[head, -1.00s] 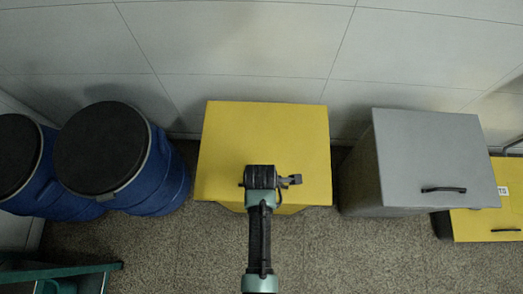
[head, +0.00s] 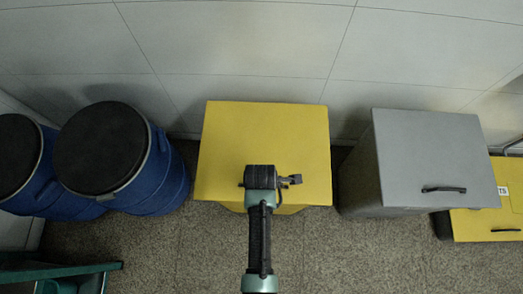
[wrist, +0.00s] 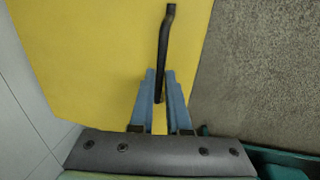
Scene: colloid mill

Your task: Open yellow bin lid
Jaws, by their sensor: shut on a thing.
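The yellow bin (head: 225,150) stands in the middle of the head view against the wall, and its flat lid looks closed. My arm reaches over the lid's front edge and hides part of it. In the wrist view the yellow lid (wrist: 90,60) fills the left and middle. A black bar handle (wrist: 163,50) lies along the lid near its edge. The blue fingers of my gripper (wrist: 158,90) are shut on the near end of this handle, and the rest of the bar sticks out beyond them. In the head view my arm hides the fingertips and most of the handle.
A grey bin (head: 435,150) with a black handle stands to the right. Another yellow box (head: 485,222) is beyond it. Two blue drums (head: 165,180) with black lids stand to the left. A green object (head: 65,275) is at the lower left. Speckled floor (head: 370,255) lies clear in front.

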